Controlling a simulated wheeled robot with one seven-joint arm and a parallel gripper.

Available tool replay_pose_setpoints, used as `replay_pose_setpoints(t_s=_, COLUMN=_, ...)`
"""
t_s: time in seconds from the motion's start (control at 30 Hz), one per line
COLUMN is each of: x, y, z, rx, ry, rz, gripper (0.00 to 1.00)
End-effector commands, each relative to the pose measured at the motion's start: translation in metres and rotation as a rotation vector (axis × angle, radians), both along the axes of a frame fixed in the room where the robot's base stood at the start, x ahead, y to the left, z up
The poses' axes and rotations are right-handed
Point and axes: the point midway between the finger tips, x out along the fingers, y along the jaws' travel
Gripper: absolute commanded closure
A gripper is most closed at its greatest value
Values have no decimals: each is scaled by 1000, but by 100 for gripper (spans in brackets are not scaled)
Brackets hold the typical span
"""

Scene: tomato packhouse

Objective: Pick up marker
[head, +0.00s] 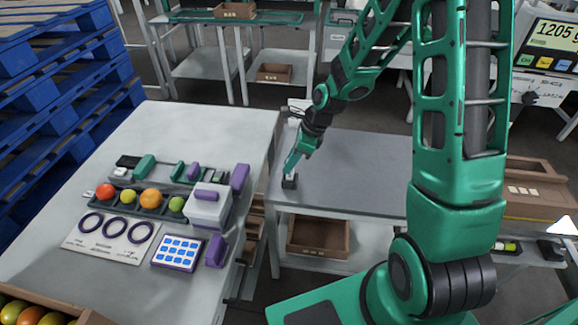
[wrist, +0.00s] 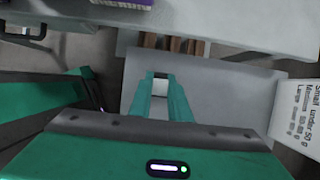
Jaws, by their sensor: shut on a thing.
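In the head view a dark block shape shows at the fingertips. I cannot tell whether it touches the tabletop.
The grey table (head: 350,165) is otherwise mostly clear. The white table (head: 200,125) at left holds tomatoes in a dark tray, a ring card (head: 110,235), a blue-and-white pad (head: 178,250) and purple-handled tools. A brown crate (head: 319,252) sits below the grey table. Blue pallets (head: 55,95) stand at left.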

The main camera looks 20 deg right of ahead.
Motion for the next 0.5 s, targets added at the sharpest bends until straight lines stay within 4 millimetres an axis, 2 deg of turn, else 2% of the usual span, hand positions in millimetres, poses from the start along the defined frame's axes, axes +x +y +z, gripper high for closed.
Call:
replay_pose_setpoints(t_s=0.17, x=1, y=0, z=15, rx=-1, ry=-3, rz=0, gripper=100)
replay_pose_setpoints(t_s=0.33, x=1, y=-1, z=40, rx=-2, ry=-5, rz=0, gripper=100)
replay_pose_setpoints(t_s=0.5, x=-18, y=30, z=59, rx=-1, ry=-4, rz=5, gripper=100)
